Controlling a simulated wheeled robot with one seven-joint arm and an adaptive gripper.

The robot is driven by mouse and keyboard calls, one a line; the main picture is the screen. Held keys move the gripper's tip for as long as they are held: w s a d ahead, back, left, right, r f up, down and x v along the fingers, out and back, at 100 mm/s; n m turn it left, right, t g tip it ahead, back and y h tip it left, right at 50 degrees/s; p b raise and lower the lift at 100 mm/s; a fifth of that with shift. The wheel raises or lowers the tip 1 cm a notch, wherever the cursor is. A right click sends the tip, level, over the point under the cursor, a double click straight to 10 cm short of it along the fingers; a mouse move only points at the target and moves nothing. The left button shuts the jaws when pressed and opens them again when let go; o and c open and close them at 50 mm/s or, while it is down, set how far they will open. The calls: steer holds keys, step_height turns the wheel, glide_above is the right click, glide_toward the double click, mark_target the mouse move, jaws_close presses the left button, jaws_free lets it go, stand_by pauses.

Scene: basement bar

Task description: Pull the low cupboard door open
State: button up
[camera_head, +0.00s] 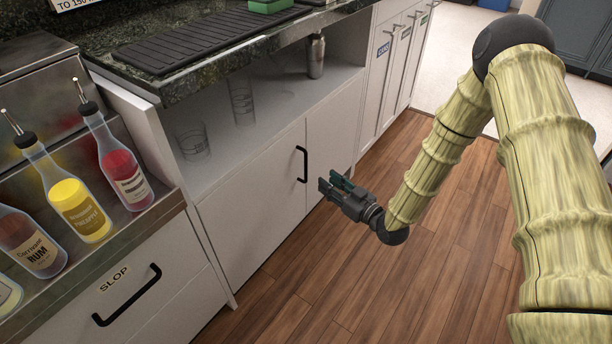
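The low cupboard has a white left door (250,210) and a white right door (335,125), both looking shut. A black bar handle (302,165) stands upright near the left door's right edge, by the seam between the doors. My gripper (327,179) is just right of and slightly below this handle in the picture, in front of the right door. Its dark fingers point toward the cupboard and look spread apart, with nothing seen between them. The gripper looks apart from the handle. It hides part of the right door's lower area.
A shelf above the doors holds clear glasses (242,103) and a metal shaker (316,56). At left, bottles (78,205) stand in a rack above a drawer labelled SLOP with a black handle (128,296). The wooden floor (330,285) before the cupboard is clear.

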mark_target(306, 165)
steer(key=b+x, duration=0.1)
steer(key=x, duration=0.4)
steer(key=b+x, duration=0.2)
steer(key=x, duration=0.4)
steer(key=shift+w+r, duration=0.1)
steer(key=shift+r, duration=0.15)
jaws_close()
